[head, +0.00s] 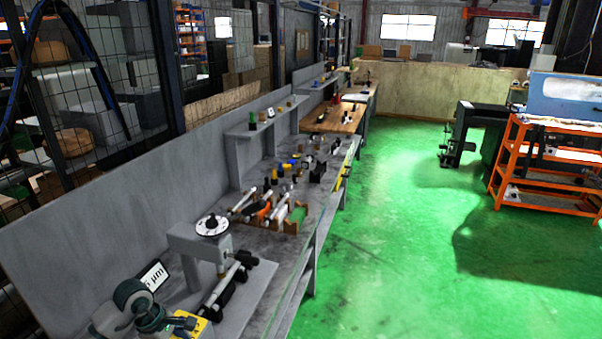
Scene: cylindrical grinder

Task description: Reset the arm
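Neither of my grippers can be made out in the head view. At the lower left, a rounded grey-green jointed part (135,298) shows above the near end of the grey workbench (262,300), beside a small yellow piece (190,326). I cannot tell whether this part belongs to my arm or to a bench device, and no fingertips show on it. A measuring stand with a round white dial (212,225) stands on the bench, with a dark-and-silver cylindrical tool beside it. A small display reading "µm" (153,275) stands behind the grey-green part.
Several tools lie in a wooden holder (292,222) farther along the bench. A shelf (262,124) and grey back panel line its left side. An orange rack (545,165) and dark machine (480,125) stand at right. The green floor (400,240) between is open.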

